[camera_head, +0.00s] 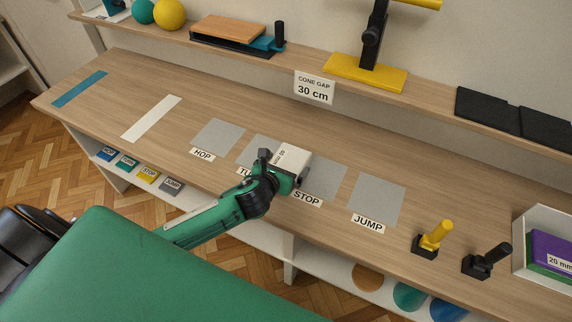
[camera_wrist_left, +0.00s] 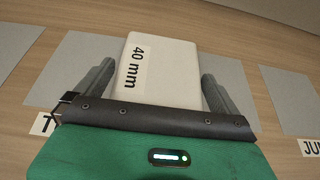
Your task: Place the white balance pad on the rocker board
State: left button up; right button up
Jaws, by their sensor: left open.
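The white balance pad (camera_head: 293,157) is a pale block marked 40 mm; it also shows in the left wrist view (camera_wrist_left: 160,65). It is over the wooden counter, among the grey squares near the STOP label. My left gripper (camera_wrist_left: 157,78) is open, with one dark finger on each side of the pad; it also shows in the head view (camera_head: 286,168). An orange-brown board on a dark base (camera_head: 228,29), on the upper shelf, may be the rocker board. My right gripper is not in view.
Grey squares labelled HOP (camera_head: 218,138) and JUMP (camera_head: 378,198) lie bare on the counter. A yellow-handled block (camera_head: 432,240), a black-handled one (camera_head: 485,262) and a white box (camera_head: 541,245) stand at right. The upper shelf holds balls, a yellow stand (camera_head: 365,72) and black slabs (camera_head: 515,118).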

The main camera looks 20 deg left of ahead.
pick_arm(q)
jog(key=v, duration=1)
jog(key=shift+s+r, duration=0.15)
jog(key=shift+s, duration=0.1)
jog(key=shift+s+r, duration=0.15)
jog(key=shift+s, duration=0.15)
jog(key=shift+r, duration=0.2)
jog(key=shift+w+d+r, duration=0.1)
jog(key=shift+w+r, duration=0.1)
jog(key=shift+r, duration=0.05)
jog(key=w+r+g+h+p, duration=0.2)
jog(key=w+r+g, duration=0.1)
jog(key=w, duration=0.1)
jog(key=g+p, duration=0.3)
jog(key=g, duration=0.2)
send_near(287, 162)
jog(key=x, duration=0.4)
jog(key=shift+d+f, duration=0.15)
jog(key=shift+f, duration=0.05)
jog(key=shift+p+x, duration=0.55)
jog(key=shift+x, duration=2.1)
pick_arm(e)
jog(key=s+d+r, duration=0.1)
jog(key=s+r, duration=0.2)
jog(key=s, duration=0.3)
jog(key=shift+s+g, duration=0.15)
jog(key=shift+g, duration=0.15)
